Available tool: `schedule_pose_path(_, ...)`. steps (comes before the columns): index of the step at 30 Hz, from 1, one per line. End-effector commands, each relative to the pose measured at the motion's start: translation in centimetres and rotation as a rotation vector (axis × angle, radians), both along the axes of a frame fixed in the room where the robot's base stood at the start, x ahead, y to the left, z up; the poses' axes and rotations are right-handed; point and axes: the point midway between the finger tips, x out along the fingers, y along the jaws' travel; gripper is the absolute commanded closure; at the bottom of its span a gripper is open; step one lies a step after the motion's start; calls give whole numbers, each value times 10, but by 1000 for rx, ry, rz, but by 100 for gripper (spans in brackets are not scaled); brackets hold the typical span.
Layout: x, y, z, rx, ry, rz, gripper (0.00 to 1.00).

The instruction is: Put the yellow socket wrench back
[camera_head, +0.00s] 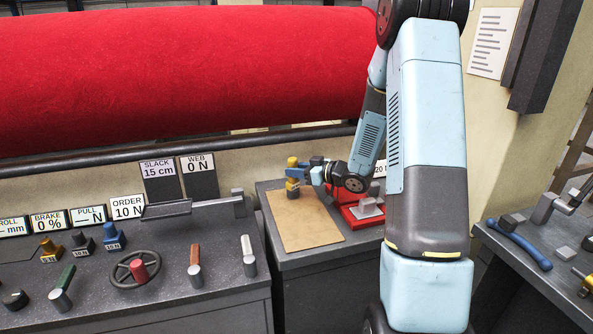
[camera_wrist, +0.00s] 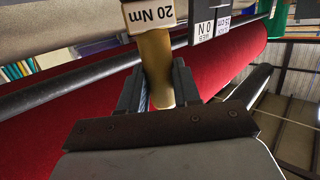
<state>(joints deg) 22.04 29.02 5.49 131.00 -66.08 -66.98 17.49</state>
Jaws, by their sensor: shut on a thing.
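The yellow socket wrench (camera_head: 292,162) is upright above the brown board (camera_head: 312,232) on the middle bench, with a dark lower end. I cannot tell whether that end touches the board. My gripper (camera_head: 294,172) reaches in from the right and is shut on it. In the wrist view the yellow shaft (camera_wrist: 155,62) sits between my two dark fingers (camera_wrist: 157,88). A pale "20 Nm" label (camera_wrist: 153,14) shows at its far end. A red holder (camera_head: 352,216) with a grey block stands right of the board, partly hidden by my arm.
Left is a console (camera_head: 135,300) with knobs, levers and a handwheel (camera_head: 128,270). A red felt roll (camera_head: 180,70) lies behind, above a dark bar. A right-hand bench (camera_head: 530,285) carries a blue-handled tool (camera_head: 520,246). The front of the brown board is clear.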

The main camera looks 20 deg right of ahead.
Motion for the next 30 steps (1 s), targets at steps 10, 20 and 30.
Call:
schedule_pose_path(10, 0, 0, -4, 1, 0, -1, 100)
schedule_pose_path(20, 0, -1, -4, 0, 0, -1, 39)
schedule_pose_path(30, 0, -1, -5, 1, 1, -1, 38)
